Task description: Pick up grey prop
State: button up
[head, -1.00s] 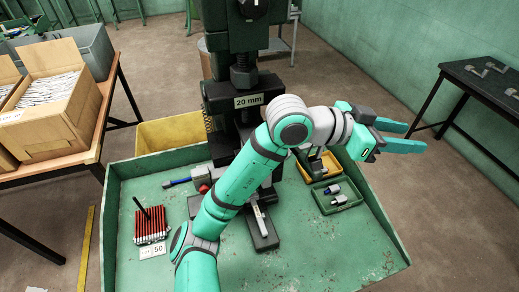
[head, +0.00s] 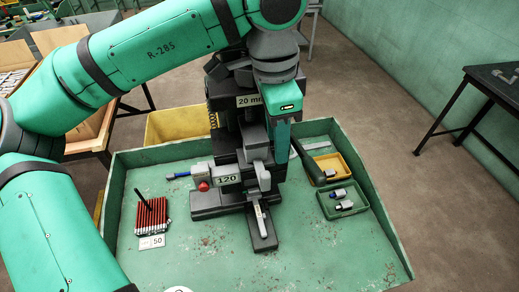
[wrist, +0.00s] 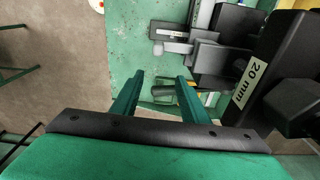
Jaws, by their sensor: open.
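My gripper (wrist: 160,77) is open, with nothing between its two green fingers in the wrist view. In the head view it points down in front of the press column, and its green finger (head: 282,145) hides part of the press. I cannot tell for sure which piece is the grey prop. A grey upright piece (head: 262,175) stands at the front of the press, left of and below the finger. A dark grey bar (head: 308,162) slants down right of the finger, near the yellow bin.
The press column (wrist: 270,75) with its 20 mm label is close on the right in the wrist view. The green tray table (head: 340,250) has free room at front right. Red pens (head: 152,218) lie left; a yellow bin (head: 344,172) and green bin (head: 342,202) stand right.

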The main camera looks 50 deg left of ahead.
jog(key=shift+s+a+f+g, duration=0.1)
jog(key=shift+s+a+g, duration=0.15)
jog(key=shift+s, duration=0.25)
jog(key=shift+s+a+g, duration=0.25)
jog(key=shift+s, duration=0.2)
send_over(265, 174)
jog(key=f, duration=0.4)
jog(key=shift+w+a+f, duration=0.2)
jog(key=shift+w+f, duration=0.15)
jog(key=f, duration=0.4)
jog(key=shift+s+d+f, duration=0.15)
jog(key=shift+s+f, duration=0.1)
jog(key=shift+f, duration=0.4)
jog(key=shift+c, duration=0.3)
jog(key=shift+r, duration=0.1)
grip_shut()
